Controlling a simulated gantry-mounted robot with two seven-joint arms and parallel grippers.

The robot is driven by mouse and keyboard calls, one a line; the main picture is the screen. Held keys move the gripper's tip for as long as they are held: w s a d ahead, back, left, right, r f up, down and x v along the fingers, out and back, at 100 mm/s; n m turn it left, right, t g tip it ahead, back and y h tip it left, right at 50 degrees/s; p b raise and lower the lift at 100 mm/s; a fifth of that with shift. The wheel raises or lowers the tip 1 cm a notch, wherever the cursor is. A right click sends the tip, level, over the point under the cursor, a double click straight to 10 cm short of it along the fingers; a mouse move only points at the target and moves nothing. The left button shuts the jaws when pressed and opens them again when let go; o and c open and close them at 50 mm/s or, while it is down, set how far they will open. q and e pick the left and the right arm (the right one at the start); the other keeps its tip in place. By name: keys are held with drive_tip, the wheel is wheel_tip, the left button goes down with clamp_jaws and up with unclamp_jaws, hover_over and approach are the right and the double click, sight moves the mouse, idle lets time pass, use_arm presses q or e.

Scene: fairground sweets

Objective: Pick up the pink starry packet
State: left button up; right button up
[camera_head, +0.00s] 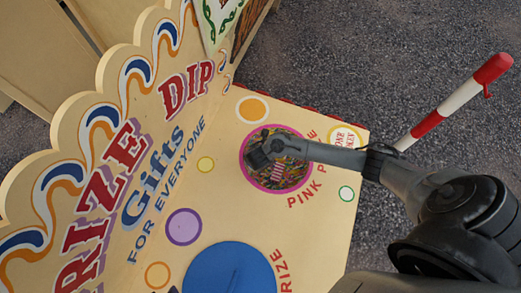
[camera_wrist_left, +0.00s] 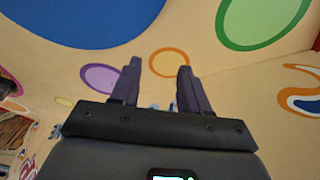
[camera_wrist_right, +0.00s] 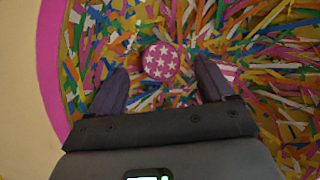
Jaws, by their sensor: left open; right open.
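The pink packet with white stars (camera_wrist_right: 161,60) shows in the right wrist view, lying among coloured paper strips. My right gripper (camera_head: 258,152) is open over the pink-rimmed round opening (camera_head: 249,173). In the right wrist view its two fingers stand apart on either side of the packet, with a gap on both sides. In the head view I cannot make out the starry packet; my right gripper and arm cover part of the opening. My left gripper (camera_wrist_left: 158,82) is open and empty, in front of the painted cream board.
A second pink and white item (camera_wrist_right: 229,72) is partly hidden behind the right finger in the right wrist view. A large blue disc (camera_head: 230,270) is on the cream counter (camera_head: 222,190). The lettered scalloped sign (camera_head: 95,150) rises at the left. A red and white pole (camera_head: 455,103) stands at the right.

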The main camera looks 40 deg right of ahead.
drive_tip(key=shift+w+d+f, duration=0.15)
drive_tip(key=shift+d+f, duration=0.05)
drive_tip(key=shift+f, duration=0.15)
use_arm(q)
wheel_tip(320, 180, down, 4)
drive_tip(key=b, duration=0.3)
drive_tip(key=shift+r+b, duration=0.15)
drive_tip(key=shift+b, duration=0.15)
use_arm(e)
drive_tip(key=x, duration=0.4)
drive_tip(key=shift+a, duration=0.1)
use_arm(q)
drive_tip(key=shift+f, duration=0.25)
use_arm(e)
drive_tip(key=shift+d+f, duration=0.2)
drive_tip(key=shift+f, duration=0.15)
use_arm(q)
drive_tip(key=shift+r, duration=0.1)
use_arm(e)
drive_tip(key=c, duration=1.1)
drive_tip(key=shift+o, duration=0.2)
drive_tip(key=shift+r, duration=0.1)
